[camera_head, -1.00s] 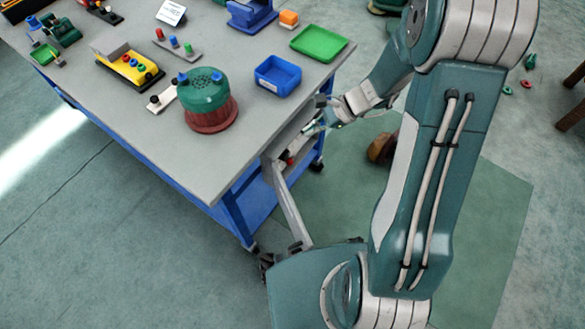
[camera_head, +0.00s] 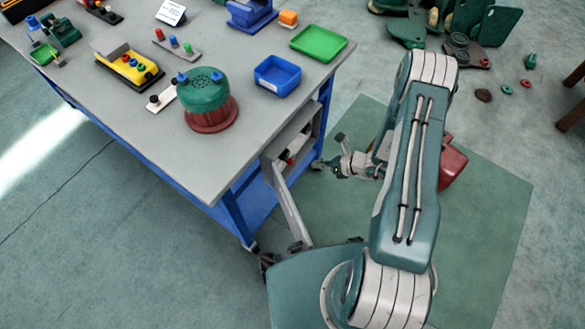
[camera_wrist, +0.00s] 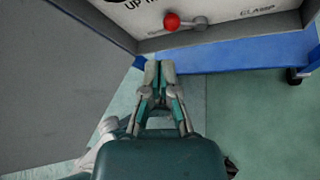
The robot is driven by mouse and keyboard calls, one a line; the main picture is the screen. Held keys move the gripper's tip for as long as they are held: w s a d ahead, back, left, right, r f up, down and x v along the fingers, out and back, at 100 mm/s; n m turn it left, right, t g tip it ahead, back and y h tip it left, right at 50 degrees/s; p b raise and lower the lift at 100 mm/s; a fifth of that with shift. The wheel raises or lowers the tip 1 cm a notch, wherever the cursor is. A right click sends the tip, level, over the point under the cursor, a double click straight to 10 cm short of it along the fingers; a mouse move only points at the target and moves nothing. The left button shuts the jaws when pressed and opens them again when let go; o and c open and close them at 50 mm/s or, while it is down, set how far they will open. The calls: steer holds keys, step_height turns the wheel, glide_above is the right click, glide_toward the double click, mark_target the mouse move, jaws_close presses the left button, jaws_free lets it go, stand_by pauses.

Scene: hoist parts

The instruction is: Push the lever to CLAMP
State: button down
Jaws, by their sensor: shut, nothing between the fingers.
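The lever is on a light panel at the side of the bench. In the wrist view its red ball knob (camera_wrist: 171,22) points left from a grey pivot (camera_wrist: 199,23). The word CLAMP (camera_wrist: 257,10) is printed to the right of the pivot, and a partly cut-off label starting "UP" is at the upper left. In the head view the lever shows as a small red spot (camera_head: 290,158). My gripper (camera_wrist: 159,68) is shut and empty, below the knob in the wrist picture and apart from it. In the head view my gripper (camera_head: 335,166) is right of the panel.
The bench (camera_head: 120,130) has a blue frame. A green and red round housing (camera_head: 208,100), a blue tray (camera_head: 277,75) and a green tray (camera_head: 319,43) stand on its top. Open floor lies right of the bench.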

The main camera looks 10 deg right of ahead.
mark_target(283, 168)
steer(key=f, duration=0.1)
steer(key=f+m, duration=0.1)
steer(key=shift+s+d+f+m+t, duration=0.25)
steer(key=shift+s+f+m+t, duration=0.05)
steer(key=shift+s+f, duration=0.1)
steer(key=shift+a, duration=0.1)
steer(key=x, duration=1)
steer(key=shift+w+f, duration=0.1)
steer(key=shift+f, duration=0.05)
